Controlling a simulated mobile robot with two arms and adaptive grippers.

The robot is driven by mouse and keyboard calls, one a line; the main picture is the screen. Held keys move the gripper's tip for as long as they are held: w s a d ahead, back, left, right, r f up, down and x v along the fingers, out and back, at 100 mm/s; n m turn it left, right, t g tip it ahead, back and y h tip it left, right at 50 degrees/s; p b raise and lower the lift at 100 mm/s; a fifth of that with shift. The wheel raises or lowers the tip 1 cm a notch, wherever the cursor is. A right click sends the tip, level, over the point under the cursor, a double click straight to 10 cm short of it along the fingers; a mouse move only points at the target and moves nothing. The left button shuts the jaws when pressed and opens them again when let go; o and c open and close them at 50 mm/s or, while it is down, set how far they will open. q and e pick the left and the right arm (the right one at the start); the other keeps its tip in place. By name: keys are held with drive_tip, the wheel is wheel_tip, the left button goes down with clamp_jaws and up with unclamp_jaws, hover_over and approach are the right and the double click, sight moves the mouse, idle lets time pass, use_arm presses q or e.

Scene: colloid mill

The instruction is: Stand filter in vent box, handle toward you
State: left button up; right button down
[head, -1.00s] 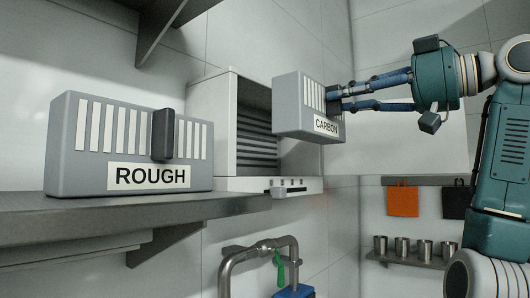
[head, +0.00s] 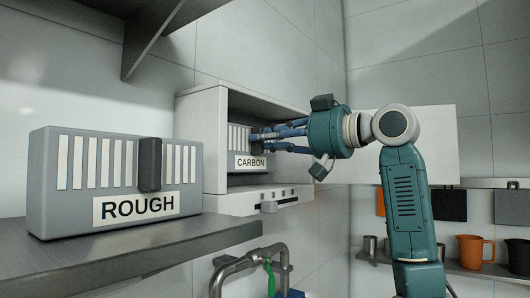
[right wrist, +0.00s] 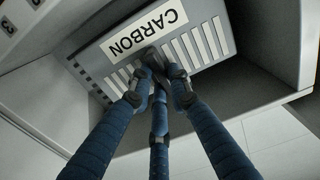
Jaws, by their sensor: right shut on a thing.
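The grey filter labelled CARBON (head: 238,143) is upright inside the open vent box (head: 201,140), its slotted front and label facing outward. My right gripper (head: 262,138) reaches in from the right and is shut on the filter's handle. The right wrist view shows the fingers (right wrist: 155,75) closed around the dark handle of the CARBON filter (right wrist: 190,45), with the label upside down in that picture. The fingers partly cover the filter's right side in the head view. Whether its base rests on the box floor cannot be told. My left gripper is not in view.
A larger grey filter labelled ROUGH (head: 115,180) stands on the shelf (head: 150,245) at left, in front of the box. A bracket shelf (head: 160,35) hangs above. Pipes (head: 245,262) run below. Cups and an orange jug (head: 475,250) stand on a rack at right.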

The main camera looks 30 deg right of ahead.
sight(263, 152)
wheel_tip(263, 152, down, 2)
drive_tip(key=shift+s+a+f, duration=0.1)
drive_tip(key=shift+f, duration=0.05)
drive_tip(key=shift+w+a+f+p, duration=0.1)
drive_tip(key=shift+w+f+p, duration=0.1)
drive_tip(key=shift+f+p, duration=0.25)
drive_tip(key=shift+f, duration=0.15)
drive_tip(key=c, duration=1.6)
unclamp_jaws()
drive_tip(key=shift+c, duration=0.2)
